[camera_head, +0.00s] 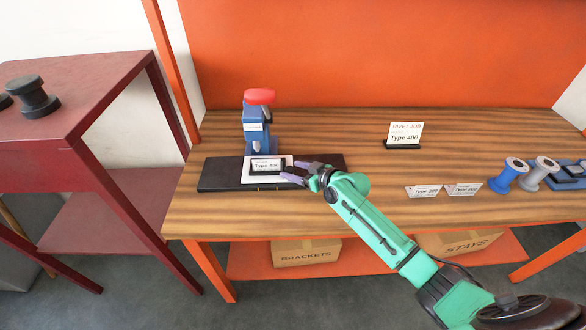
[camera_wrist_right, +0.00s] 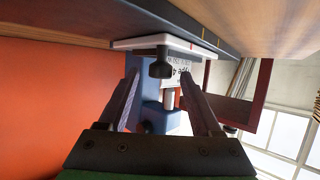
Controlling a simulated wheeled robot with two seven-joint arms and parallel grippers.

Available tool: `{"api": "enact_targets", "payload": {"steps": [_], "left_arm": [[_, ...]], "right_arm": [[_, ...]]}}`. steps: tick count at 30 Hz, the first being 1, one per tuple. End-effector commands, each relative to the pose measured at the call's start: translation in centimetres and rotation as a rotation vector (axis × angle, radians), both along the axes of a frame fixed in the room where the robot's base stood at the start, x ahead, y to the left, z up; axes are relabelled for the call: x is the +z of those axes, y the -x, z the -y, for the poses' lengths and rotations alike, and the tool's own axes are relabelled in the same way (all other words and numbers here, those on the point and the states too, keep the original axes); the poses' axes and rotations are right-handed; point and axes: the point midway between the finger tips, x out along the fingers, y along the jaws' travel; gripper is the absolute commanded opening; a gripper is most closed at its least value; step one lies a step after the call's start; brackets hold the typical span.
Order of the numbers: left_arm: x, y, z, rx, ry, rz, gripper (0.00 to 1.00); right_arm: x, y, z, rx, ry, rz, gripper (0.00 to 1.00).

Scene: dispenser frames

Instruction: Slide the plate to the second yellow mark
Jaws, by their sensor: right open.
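The white plate (camera_head: 246,174) lies on a dark flat base (camera_head: 218,174) in front of a blue press with a red top (camera_head: 259,97). A "Type 400" card (camera_head: 267,164) stands at the plate. In the right wrist view the plate (camera_wrist_right: 124,44) has a black knob (camera_wrist_right: 160,68). A small yellow mark (camera_wrist_right: 191,33) shows by the plate there; the marks are too small to count. My right gripper (camera_head: 290,171) is at the plate's right side. In the wrist view its open fingers (camera_wrist_right: 160,80) flank the knob's line, with no visible grip. My left gripper is out of view.
A "RIVET JOB" sign (camera_head: 405,133) stands right of the press on the wooden bench (camera_head: 340,215). Two small cards, blue and grey spools (camera_head: 508,175) and a blue tray lie farther right. A dark red table (camera_head: 75,90) stands left.

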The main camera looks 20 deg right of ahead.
Motion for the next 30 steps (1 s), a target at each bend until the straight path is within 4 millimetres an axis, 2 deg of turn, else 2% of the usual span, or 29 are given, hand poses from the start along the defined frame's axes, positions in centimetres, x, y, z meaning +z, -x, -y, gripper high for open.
{"api": "enact_targets", "payload": {"steps": [3,9,10,12,14,15,30], "left_arm": [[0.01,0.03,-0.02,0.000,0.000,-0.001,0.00],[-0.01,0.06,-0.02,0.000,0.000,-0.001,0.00],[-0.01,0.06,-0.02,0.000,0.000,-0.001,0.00],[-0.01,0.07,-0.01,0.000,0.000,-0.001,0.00],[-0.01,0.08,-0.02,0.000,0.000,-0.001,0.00],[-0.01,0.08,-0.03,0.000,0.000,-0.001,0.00],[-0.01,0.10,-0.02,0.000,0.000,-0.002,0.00]], "right_arm": [[-0.23,-0.63,-0.40,0.000,-0.001,0.001,0.66],[-0.31,-0.64,-0.41,0.000,0.001,0.000,0.66],[-0.31,-0.64,-0.41,0.000,0.001,0.000,0.58],[-0.31,-0.63,-0.39,0.000,0.001,0.000,0.31],[-0.30,-0.62,-0.38,0.000,0.001,0.000,0.08],[-0.30,-0.62,-0.38,0.000,0.001,0.000,0.00],[-0.31,-0.60,-0.37,0.000,0.001,0.000,0.00]]}}
